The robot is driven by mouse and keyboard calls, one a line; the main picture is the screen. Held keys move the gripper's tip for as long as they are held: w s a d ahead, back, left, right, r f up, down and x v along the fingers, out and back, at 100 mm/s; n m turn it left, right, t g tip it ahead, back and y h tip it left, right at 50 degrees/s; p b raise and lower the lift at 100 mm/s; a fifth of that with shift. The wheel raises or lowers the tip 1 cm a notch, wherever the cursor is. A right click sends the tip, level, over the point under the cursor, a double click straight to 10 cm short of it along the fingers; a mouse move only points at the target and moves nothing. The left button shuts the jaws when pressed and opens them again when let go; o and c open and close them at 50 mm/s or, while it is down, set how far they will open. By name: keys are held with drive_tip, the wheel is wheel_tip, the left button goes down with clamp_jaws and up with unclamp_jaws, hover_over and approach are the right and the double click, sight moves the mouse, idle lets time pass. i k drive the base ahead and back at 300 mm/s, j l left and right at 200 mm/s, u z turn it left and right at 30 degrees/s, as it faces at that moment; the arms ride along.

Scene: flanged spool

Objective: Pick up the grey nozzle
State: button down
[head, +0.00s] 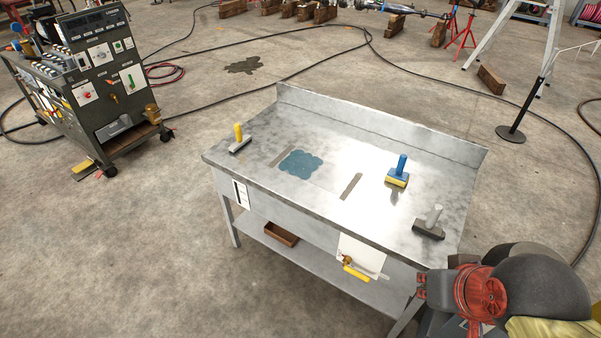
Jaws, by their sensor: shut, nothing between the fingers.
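The grey nozzle (433,216) stands upright on a dark block at the right front of the metal workbench (330,205). A blue nozzle (402,163) on a yellow base stands behind it and to its left. A yellow nozzle (239,132) on a grey base stands at the bench's left end. My gripper (422,287) is at the lower right, by the bench's front right corner. It is shut and empty, apart from the grey nozzle and nearer the camera. Part of my arm hides the bench's right leg area.
A blue flower-shaped patch (300,163) and two dark strips mark the bench top. A raised lip (380,126) runs along its back edge. A brown tray (281,233) sits on the lower shelf. A control cart (95,85) stands at the left. Cables cross the floor.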

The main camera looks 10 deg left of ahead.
sight(428, 228)
drive_tip(key=i+l+u, duration=0.75)
drive_tip(key=l, duration=0.1)
